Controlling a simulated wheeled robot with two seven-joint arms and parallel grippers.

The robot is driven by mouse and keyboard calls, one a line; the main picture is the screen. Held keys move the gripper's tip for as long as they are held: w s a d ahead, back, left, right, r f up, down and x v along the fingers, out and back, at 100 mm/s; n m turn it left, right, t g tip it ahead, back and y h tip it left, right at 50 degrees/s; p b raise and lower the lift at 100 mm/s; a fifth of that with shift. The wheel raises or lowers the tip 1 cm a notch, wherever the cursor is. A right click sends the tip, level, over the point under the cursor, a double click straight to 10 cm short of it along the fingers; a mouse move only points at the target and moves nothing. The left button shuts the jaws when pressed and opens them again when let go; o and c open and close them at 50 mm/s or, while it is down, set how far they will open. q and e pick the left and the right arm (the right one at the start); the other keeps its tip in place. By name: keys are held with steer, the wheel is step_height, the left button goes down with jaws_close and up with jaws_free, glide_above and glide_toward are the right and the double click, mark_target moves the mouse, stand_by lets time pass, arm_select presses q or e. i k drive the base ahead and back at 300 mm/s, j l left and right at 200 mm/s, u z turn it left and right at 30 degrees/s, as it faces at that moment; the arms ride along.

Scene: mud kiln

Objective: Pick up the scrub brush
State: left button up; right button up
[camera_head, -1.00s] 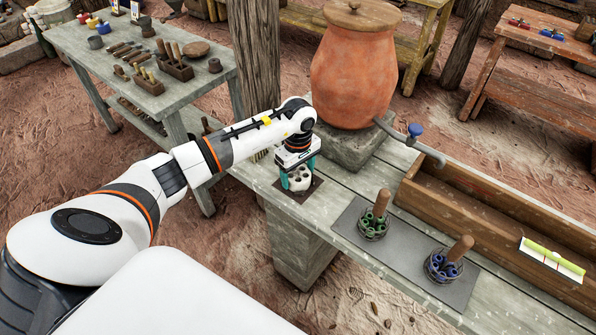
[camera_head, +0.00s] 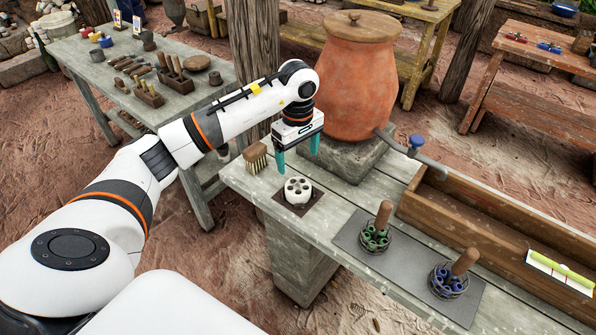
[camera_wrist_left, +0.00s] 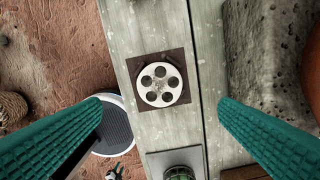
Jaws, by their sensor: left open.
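The scrub brush (camera_head: 257,157) has a brown wooden back and pale bristles. It rests on the grey plank bench (camera_head: 345,208) near its left end. My left gripper (camera_head: 298,163) is open and empty above the bench. Its teal fingers are to the right of the brush and apart from it. Both fingers also flank the left wrist view (camera_wrist_left: 160,110), where I do not see the brush. Below them a white round piece with several holes (camera_head: 298,190) stands on a dark square mat (camera_wrist_left: 186,63). My right gripper is not in view.
A large lidded clay jar (camera_head: 357,80) stands on a stone block (camera_head: 352,158) close behind the gripper. Two holders with wooden-handled tools (camera_head: 375,238) (camera_head: 448,279) and a wooden trough (camera_head: 480,222) are to the right. A side table (camera_head: 195,95) holds small tools at left.

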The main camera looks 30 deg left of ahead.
mark_target(255, 155)
steer(key=u, duration=1.4)
